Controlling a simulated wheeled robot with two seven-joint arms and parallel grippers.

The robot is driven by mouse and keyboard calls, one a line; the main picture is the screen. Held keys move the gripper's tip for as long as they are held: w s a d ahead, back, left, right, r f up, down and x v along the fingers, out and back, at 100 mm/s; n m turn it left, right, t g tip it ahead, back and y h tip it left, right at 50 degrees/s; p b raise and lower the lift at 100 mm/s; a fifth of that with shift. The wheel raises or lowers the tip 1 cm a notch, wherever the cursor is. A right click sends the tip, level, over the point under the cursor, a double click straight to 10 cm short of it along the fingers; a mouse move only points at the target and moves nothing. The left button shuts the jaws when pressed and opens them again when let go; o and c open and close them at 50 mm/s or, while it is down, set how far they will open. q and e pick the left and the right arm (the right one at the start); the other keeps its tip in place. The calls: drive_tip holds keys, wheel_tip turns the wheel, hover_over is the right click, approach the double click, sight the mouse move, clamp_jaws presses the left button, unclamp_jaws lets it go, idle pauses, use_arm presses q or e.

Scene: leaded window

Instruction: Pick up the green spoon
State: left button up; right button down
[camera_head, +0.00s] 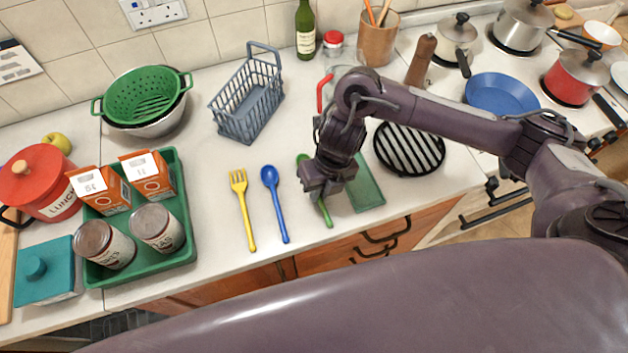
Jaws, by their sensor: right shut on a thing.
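The green spoon (325,214) lies on the white counter to the right of the blue spoon. Its handle end points toward the counter's front edge, and part of its bowl shows at the far end. My right gripper (325,191) is over the middle of the spoon and is shut on it, hiding that part. The spoon appears at or close to the counter's surface; I cannot tell whether it is lifted. My left gripper is not in view.
A blue spoon (275,203) and a yellow fork (243,209) lie to the left. A green board (366,186) is just right of the gripper. A striped black plate (409,150), a blue-grey basket (248,97) and a green tray (185,212) stand around.

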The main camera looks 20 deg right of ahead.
drive_tip(key=shift+w+r, duration=0.1)
drive_tip(key=shift+r, duration=0.45)
wheel_tip(320, 180, up, 19)
drive_tip(key=p, duration=0.2)
drive_tip(key=shift+p, duration=0.35)
drive_tip(key=shift+f, duration=0.1)
